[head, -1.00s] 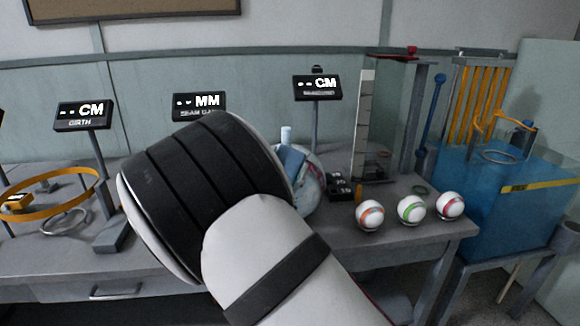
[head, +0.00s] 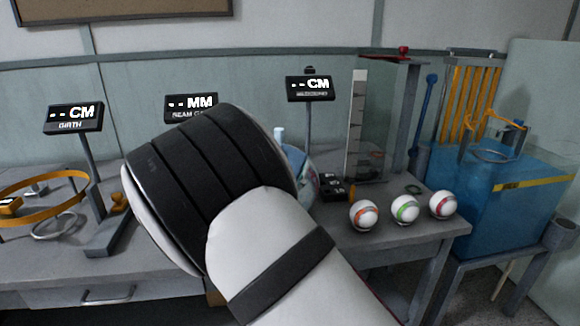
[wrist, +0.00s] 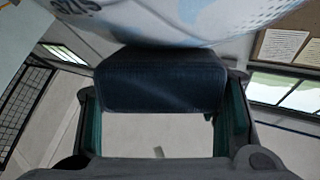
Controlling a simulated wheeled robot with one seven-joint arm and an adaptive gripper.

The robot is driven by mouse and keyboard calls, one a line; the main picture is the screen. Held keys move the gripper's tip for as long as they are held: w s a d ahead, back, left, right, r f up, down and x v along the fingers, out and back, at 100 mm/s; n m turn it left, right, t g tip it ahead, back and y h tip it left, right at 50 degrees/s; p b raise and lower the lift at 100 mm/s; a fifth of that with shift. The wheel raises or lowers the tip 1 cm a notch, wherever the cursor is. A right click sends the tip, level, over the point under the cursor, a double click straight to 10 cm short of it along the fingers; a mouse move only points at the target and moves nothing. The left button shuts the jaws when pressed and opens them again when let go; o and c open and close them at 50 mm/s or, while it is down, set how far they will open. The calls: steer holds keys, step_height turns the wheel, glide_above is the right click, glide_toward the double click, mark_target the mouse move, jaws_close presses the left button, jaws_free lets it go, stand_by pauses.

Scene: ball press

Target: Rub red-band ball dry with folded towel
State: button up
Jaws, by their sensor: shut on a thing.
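A folded dark blue towel (wrist: 160,85) is held between the two fingers of my gripper (wrist: 158,92) in the wrist view. Right above it is a large white ball (wrist: 180,22) with pale blue patches and dark print; the towel's edge meets or nearly meets its surface. In the head view my arm hides the gripper and most of this ball; a strip of the ball (head: 309,186) shows at the arm's right edge. No red band shows on its visible part. Three smaller white balls stand at the right: one orange-red-banded (head: 364,215), one green-banded (head: 405,209), one red-banded (head: 442,204).
A blue water tank (head: 480,200) stands right of the grey bench (head: 395,238). A clear upright gauge with a ruler (head: 355,125) stands behind the balls. Display stands (head: 75,118) and an orange ring (head: 45,213) are at the left. The bench front between arm and small balls is clear.

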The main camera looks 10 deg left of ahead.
steer(key=shift+s+a, duration=0.15)
steer(key=shift+a, duration=0.35)
steer(key=shift+s+a, duration=0.15)
steer(key=shift+a, duration=0.35)
steer(key=shift+d, duration=0.15)
steer(key=shift+w+d, duration=0.2)
steer(key=shift+d, duration=0.45)
steer(key=shift+w+d, duration=0.2)
steer(key=shift+d, duration=0.4)
steer(key=shift+b, duration=0.3)
steer(key=shift+a, duration=0.15)
